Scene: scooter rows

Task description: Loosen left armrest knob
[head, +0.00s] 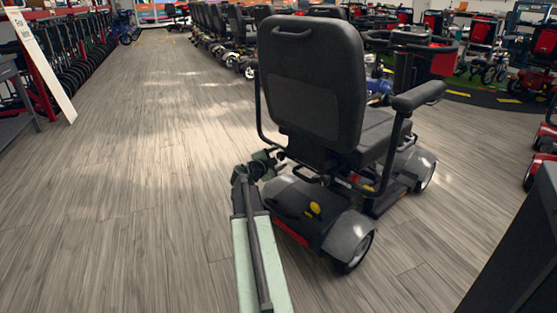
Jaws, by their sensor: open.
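A dark mobility scooter (318,85) stands in front of me, seen from behind, with its tall seat back toward me. Its left armrest frame (259,110) is a thin dark tube that runs down the left side of the seat and bends in under it. I cannot make out the left armrest knob; the area under the seat's left rear is dark and partly covered by my gripper. My gripper (272,157) is at the lower end of that tube, low beside the seat. It is open. Whether it touches the scooter I cannot tell.
The right armrest (418,95) sticks out on the far side. The rear fender (348,235) and wheel are right of my arm. Wood-look floor (120,200) is clear to the left. A white sign (42,65) leans at far left, and a scooter row (215,25) stands behind.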

